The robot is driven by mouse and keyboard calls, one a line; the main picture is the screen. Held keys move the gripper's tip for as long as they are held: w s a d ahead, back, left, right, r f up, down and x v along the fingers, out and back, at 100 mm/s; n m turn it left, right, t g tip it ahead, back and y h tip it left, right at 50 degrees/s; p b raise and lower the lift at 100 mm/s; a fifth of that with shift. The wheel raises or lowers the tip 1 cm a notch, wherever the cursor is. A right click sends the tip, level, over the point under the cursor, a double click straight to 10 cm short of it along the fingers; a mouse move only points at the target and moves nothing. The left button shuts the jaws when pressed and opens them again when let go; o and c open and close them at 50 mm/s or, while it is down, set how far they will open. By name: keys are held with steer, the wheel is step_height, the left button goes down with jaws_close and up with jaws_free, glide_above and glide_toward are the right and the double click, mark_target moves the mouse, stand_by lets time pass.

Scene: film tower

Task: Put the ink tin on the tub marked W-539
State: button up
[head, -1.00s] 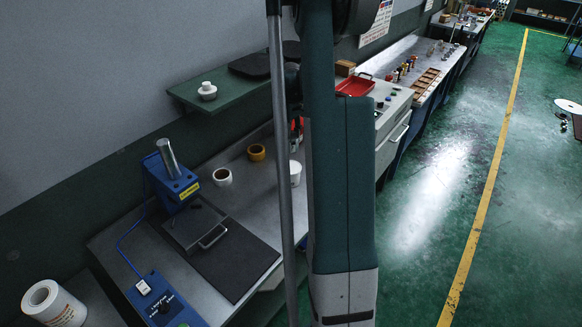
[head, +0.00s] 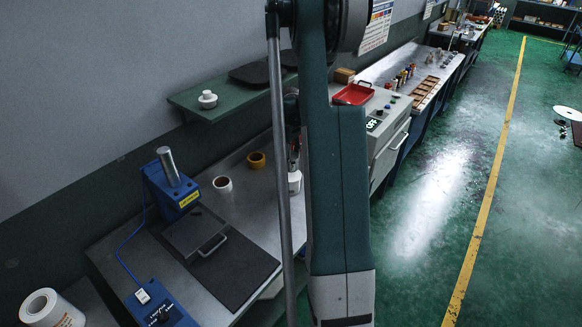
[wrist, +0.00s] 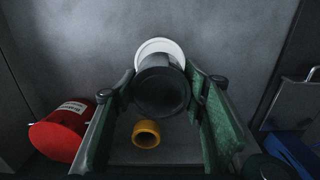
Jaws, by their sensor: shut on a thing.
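My gripper (wrist: 160,105) shows in the wrist view with its green fingers on both sides of a dark round tin (wrist: 160,92). It is shut on this tin, whose dark round end faces the camera. A white round thing (wrist: 158,45) shows partly behind the tin; the tin hides most of it, and I cannot tell whether they touch. In the head view a white tub (head: 294,182) stands on the bench beside my arm, partly hidden, with part of my gripper (head: 293,145) above it. No W-539 marking can be read.
A red labelled container (wrist: 62,130) is at the left in the wrist view. A yellow roll (wrist: 146,134) is near the tin there. The bench also holds a white roll (head: 222,184), a blue press (head: 172,184) and a dark mat (head: 235,280). A shelf (head: 225,97) is above.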

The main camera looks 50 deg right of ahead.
steer(key=shift+f, duration=1.85)
steer(key=shift+f, duration=0.15)
steer(key=o, duration=1)
steer(key=shift+o, duration=0.2)
steer(key=shift+r, duration=6.15)
steer(key=shift+a, duration=0.1)
